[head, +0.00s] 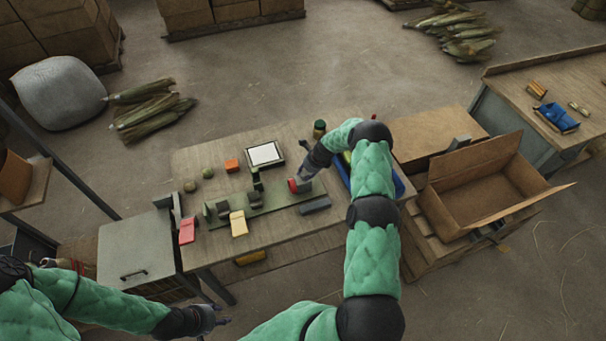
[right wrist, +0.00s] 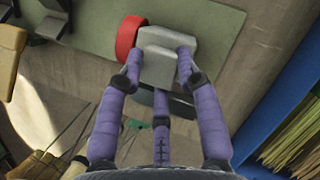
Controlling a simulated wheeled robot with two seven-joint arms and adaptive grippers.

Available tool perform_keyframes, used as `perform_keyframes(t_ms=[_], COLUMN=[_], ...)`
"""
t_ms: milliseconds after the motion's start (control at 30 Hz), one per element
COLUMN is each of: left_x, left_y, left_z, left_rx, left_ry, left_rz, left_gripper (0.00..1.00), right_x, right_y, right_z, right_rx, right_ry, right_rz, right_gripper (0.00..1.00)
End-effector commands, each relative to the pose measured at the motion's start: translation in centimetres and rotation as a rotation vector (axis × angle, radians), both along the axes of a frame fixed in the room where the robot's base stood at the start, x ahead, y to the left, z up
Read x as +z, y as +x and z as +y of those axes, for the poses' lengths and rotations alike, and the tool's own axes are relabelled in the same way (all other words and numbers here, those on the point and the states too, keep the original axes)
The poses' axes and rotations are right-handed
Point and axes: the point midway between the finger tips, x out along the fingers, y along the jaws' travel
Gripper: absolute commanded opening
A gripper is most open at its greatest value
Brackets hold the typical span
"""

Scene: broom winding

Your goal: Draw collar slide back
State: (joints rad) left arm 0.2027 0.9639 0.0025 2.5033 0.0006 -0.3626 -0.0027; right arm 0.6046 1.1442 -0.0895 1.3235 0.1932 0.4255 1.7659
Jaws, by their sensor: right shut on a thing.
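A long green base plate (head: 264,198) lies on the workbench, and it also shows in the right wrist view (right wrist: 215,20). At its right end is a red ring-shaped collar (head: 292,186) beside a grey slide block (right wrist: 158,67). In the right wrist view the red collar (right wrist: 128,37) is just left of the block. My right gripper (head: 303,181) is shut on the grey block, its purple fingers (right wrist: 160,62) on both sides of it. My left gripper (head: 208,319) is away from the bench at the lower left, empty as far as seen; its finger opening is unclear.
A yellow block (head: 238,223) and a red block (head: 187,231) lie at the plate's front left. A dark bar (head: 315,205) lies in front of the slide. A blue bin (right wrist: 245,125) holding straw stands right of the plate. An open cardboard box (head: 460,205) is farther right.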

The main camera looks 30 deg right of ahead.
Motion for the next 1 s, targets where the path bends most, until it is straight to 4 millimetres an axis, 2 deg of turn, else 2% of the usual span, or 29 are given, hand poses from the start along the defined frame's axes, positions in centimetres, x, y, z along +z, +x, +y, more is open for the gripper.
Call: perform_keyframes(t_ms=[33,100,400,567,733,1000], left_x=[0.0,0.0,0.0,0.0,0.0,0.0], left_y=[0.0,0.0,0.0,0.0,0.0,0.0], left_z=[0.0,0.0,0.0,0.0,0.0,0.0], left_rx=[0.000,0.000,0.000,0.000,0.000,0.000], left_ry=[0.000,0.000,0.000,0.000,0.000,0.000], left_rz=[0.000,0.000,0.000,0.000,0.000,0.000], left_gripper=[0.40,0.40,0.40,0.40,0.40,0.40], right_x=[0.5,0.5,0.3,0.9,2.8,7.0], right_y=[0.4,0.4,0.2,0.0,-0.7,-2.1], right_z=[-0.6,-0.5,-0.3,-0.4,-0.8,-1.8], right_rx=[-0.006,-0.006,-0.003,-0.003,-0.003,-0.003], right_ry=[-0.010,-0.009,-0.005,-0.005,-0.006,-0.006], right_rz=[-0.012,-0.012,-0.006,-0.006,-0.007,-0.007], right_gripper=[0.43,0.58,0.58,0.58,0.58,0.58])
